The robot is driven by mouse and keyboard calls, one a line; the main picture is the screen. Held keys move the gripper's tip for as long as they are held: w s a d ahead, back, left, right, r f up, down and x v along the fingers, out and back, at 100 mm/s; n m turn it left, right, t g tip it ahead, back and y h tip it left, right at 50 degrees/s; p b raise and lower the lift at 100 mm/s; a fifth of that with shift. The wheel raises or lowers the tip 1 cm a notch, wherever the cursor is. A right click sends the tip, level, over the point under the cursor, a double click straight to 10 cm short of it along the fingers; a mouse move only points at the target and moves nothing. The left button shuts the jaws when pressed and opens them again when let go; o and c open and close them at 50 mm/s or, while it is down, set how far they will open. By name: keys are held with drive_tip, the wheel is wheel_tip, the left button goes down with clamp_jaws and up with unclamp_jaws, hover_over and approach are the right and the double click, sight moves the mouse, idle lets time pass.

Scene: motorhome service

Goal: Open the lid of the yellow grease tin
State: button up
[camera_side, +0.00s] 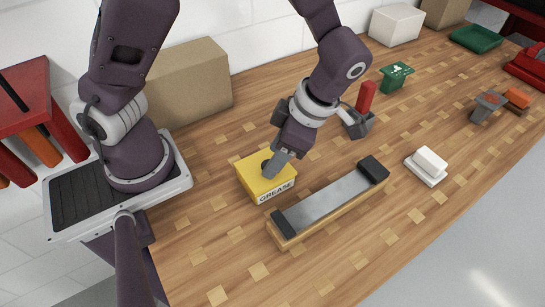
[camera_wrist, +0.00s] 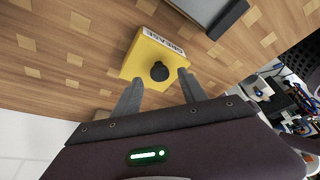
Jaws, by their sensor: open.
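The yellow grease tin (camera_side: 264,182) stands on the wooden worktop, with its GREASE label on the front side. Its lid looks closed, and a round black knob (camera_wrist: 159,71) sits on top. My gripper (camera_side: 275,168) is at the tin's top, close to the knob, and partly hides the lid in the side view. In the wrist view my gripper (camera_wrist: 158,86) has its two fingers apart, with the knob showing beyond and between their tips. The fingers hold nothing. Whether a finger touches the tin or knob is not clear.
A long block with a grey plate and black ends (camera_side: 328,201) lies close in front of the tin. A cardboard box (camera_side: 188,84) stands behind. A red-handled item (camera_side: 365,98), a green box (camera_side: 396,77) and a white block (camera_side: 430,162) are to the right.

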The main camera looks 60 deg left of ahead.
drive_tip(key=shift+x, duration=0.9)
drive_tip(key=shift+c, duration=0.4)
clamp_jaws()
